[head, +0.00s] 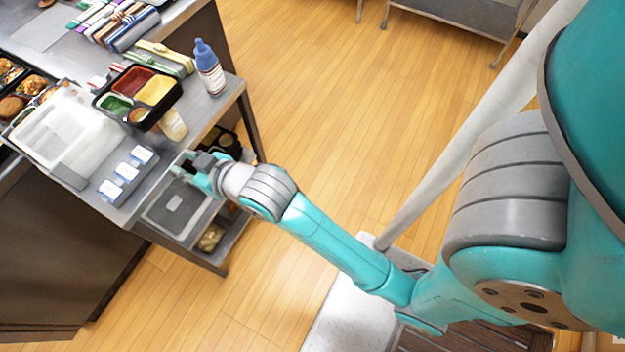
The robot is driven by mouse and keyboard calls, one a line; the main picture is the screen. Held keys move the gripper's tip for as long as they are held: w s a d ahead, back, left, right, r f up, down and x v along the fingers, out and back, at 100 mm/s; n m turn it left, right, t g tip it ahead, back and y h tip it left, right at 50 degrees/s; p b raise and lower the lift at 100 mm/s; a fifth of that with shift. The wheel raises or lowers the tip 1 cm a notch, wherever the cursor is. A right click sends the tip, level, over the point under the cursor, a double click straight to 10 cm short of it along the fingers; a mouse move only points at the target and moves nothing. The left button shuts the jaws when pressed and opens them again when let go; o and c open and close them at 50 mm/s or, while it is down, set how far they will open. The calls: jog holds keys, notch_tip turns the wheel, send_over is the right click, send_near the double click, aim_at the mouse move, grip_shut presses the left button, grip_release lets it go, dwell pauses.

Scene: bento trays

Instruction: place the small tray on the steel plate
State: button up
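A small black tray (163,107) with red, yellow, green and brown fillings in its compartments sits on the counter at left. A flat grey plate (42,27) lies at the far upper left of the counter; it may be the steel plate, but I cannot be sure. My gripper (183,167) is by the counter's right edge, below and right of the black tray and apart from it. Its fingers look spread, with nothing seen between them.
A blue-capped bottle (208,68) and a small pale bottle (173,126) stand near the black tray. White containers (65,130), a grey holder with blue-white blocks (113,190) and filled bento trays crowd the left. Lower shelves hold lidded boxes (177,210).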

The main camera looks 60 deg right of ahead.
jog(key=s+f, duration=0.4)
jog(key=s, duration=0.8)
jog(key=s+f, duration=0.4)
jog(key=s, duration=0.9)
jog(key=shift+s+f+t, duration=0.2)
jog(key=shift+f+t, duration=0.05)
jog(key=shift+t, duration=0.05)
jog(key=shift+o, duration=0.2)
jog(key=v, duration=1)
jog(key=shift+s+f, duration=0.1)
jog(key=shift+s, duration=0.05)
jog(key=shift+f, duration=0.1)
